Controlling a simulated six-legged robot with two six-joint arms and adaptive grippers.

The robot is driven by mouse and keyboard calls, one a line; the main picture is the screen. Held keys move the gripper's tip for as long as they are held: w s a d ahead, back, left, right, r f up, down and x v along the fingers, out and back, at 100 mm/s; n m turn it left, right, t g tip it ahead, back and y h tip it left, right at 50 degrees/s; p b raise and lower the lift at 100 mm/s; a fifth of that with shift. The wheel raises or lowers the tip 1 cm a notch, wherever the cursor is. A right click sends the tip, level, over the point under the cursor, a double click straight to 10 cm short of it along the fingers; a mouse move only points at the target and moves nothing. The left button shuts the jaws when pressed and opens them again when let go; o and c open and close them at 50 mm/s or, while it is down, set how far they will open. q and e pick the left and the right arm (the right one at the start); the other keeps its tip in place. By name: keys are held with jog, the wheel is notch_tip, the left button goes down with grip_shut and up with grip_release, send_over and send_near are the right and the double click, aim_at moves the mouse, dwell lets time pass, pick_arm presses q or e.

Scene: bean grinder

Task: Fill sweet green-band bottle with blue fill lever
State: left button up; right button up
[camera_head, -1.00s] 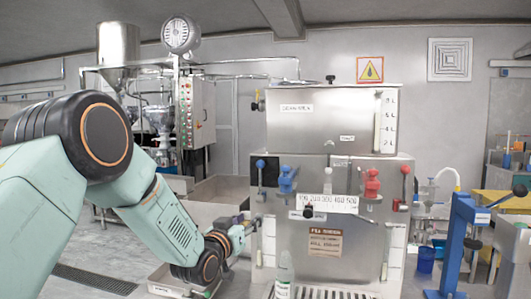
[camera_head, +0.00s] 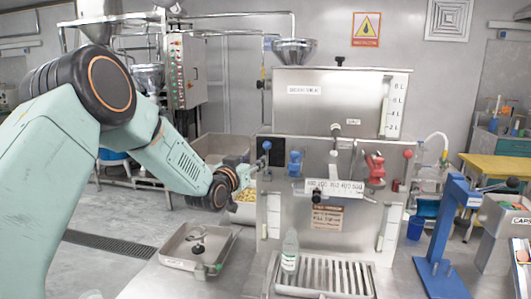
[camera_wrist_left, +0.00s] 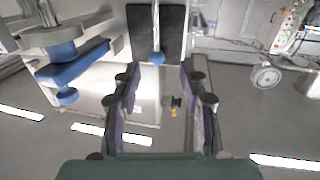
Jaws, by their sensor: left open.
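The blue fill lever, a rod with a blue ball knob (camera_head: 266,145), is on the left of the steel filling machine's front. In the left wrist view the knob (camera_wrist_left: 157,58) is between and just beyond the fingertips. My left gripper (camera_head: 247,176) is open just left of and below the knob; its fingers (camera_wrist_left: 158,76) look apart and empty in the wrist view. The clear bottle with a green-banded label (camera_head: 290,251) stands upright at the left end of the slatted drip tray (camera_head: 338,266), below the blue valve (camera_head: 295,165). My right gripper is not in view.
A red valve (camera_head: 375,168) and red-knobbed lever (camera_head: 408,154) are on the machine's right. A metal tray (camera_head: 185,262) with a small tool lies left of the bottle. A blue press stand (camera_head: 445,240) stands at the right. The bench front right of the drip tray is clear.

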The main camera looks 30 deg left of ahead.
aim_at(267, 151)
pick_arm(q)
jog(key=w, duration=0.7)
jog(key=shift+w+d+p, duration=0.2)
jog(key=shift+w+p, duration=0.15)
jog(key=shift+p, duration=0.1)
jog(key=shift+a, duration=0.3)
jog(key=shift+c, duration=0.5)
jog(key=shift+d, duration=0.2)
jog(key=c, duration=0.5)
jog(key=shift+a+r, duration=0.1)
grip_shut()
